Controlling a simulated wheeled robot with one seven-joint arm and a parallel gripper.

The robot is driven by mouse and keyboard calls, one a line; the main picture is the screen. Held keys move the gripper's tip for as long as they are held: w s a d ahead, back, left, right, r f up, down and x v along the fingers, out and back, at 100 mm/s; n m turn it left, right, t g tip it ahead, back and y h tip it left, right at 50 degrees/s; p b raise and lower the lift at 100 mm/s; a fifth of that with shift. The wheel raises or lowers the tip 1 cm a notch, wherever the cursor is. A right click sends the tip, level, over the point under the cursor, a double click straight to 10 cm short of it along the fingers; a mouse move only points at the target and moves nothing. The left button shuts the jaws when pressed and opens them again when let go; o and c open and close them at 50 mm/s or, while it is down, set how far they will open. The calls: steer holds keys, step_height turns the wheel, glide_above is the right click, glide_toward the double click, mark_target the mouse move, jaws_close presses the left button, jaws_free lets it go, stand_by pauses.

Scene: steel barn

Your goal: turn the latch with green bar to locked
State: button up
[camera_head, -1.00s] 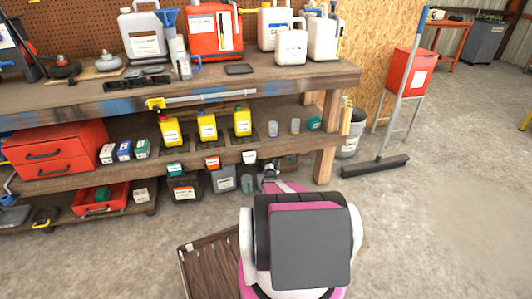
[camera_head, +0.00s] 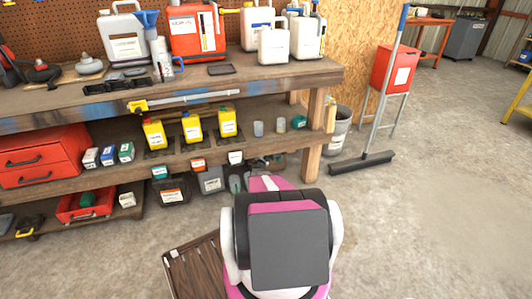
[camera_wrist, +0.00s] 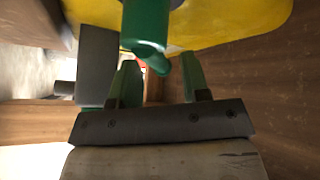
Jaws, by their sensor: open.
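In the wrist view a green bar (camera_wrist: 146,24) hangs in from the top edge, in front of a yellow surface (camera_wrist: 225,22). It looks like the latch's handle; its upper part is cut off by the frame. My gripper (camera_wrist: 158,66) is open, with two green-sided fingers spread apart below the bar. The bar's lower end is close to the fingertips, and I cannot tell whether they touch. In the head view my arm hides my gripper, and I cannot make out the green-barred latch there.
A wooden workbench (camera_head: 290,82) with canisters and lower shelves stands ahead and to the left. A brown wooden panel (camera_head: 200,268) is beside my arm. A broom (camera_head: 362,162) and a red box (camera_head: 394,68) stand to the right.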

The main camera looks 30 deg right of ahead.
steer(key=shift+w+d+r, duration=0.15)
steer(key=shift+w+d, duration=0.3)
steer(key=shift+d, duration=0.1)
steer(key=shift+c, duration=0.2)
jaws_close()
steer(key=shift+s+d+f+m+g+y, duration=0.1)
steer(key=shift+f+m+g+y, duration=0.15)
steer(key=shift+m, duration=0.2)
steer(key=shift+w+d+f+m+g+y, duration=0.1)
steer(key=shift+d+f+m+g+y, duration=0.05)
steer(key=shift+m+g, duration=0.3)
steer(key=shift+s+d+f+m+g+y, duration=0.1)
steer(key=shift+f+m+g+y, duration=0.1)
steer(key=shift+m, duration=0.3)
steer(key=shift+o, duration=0.2)
jaws_free()
